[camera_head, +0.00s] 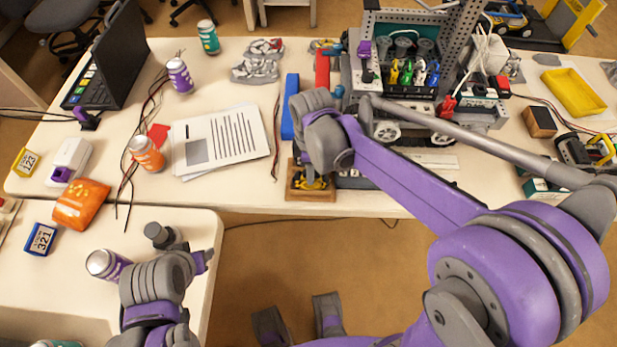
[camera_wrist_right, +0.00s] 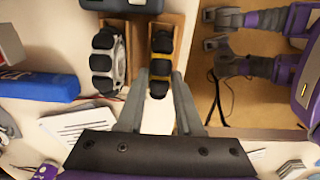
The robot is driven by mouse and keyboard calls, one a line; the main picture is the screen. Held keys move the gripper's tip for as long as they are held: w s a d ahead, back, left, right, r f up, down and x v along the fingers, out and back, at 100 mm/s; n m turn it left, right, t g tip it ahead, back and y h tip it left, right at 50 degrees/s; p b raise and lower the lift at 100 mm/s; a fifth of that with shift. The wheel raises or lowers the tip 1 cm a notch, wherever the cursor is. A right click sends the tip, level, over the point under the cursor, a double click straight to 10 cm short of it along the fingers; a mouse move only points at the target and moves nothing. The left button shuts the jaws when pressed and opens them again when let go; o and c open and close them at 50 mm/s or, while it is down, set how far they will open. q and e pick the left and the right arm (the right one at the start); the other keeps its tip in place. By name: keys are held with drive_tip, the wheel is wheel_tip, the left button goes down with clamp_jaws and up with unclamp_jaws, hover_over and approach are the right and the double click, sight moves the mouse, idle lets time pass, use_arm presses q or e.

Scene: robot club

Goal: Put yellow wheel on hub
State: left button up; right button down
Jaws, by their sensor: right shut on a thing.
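The yellow wheel (camera_head: 308,183), with black rollers, is at the wooden holder (camera_head: 312,195) on the front edge of the table. My right gripper (camera_wrist_right: 163,82) is shut on the yellow wheel (camera_wrist_right: 161,44), with one finger on either side of it. In the head view my right gripper (camera_head: 311,163) is above the holder and partly covers the wheel. A wheeled robot (camera_head: 398,92) stands behind with white wheels (camera_head: 387,131) showing; I cannot make out a bare hub. My left gripper (camera_head: 184,250) is low at the left, its jaw state unclear.
A second wheel, grey-white (camera_wrist_right: 104,62), sits left of the yellow one in the right wrist view. A blue block (camera_head: 290,105) and a red block (camera_head: 322,70) lie near the wheeled robot. Papers (camera_head: 220,138), cans and a laptop (camera_head: 108,55) occupy the left table.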

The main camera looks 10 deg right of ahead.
drive_tip(key=shift+r, duration=0.15)
drive_tip(key=shift+r+p, duration=2)
drive_tip(key=shift+r, duration=0.9)
drive_tip(key=c, duration=1.2)
unclamp_jaws()
clamp_jaws()
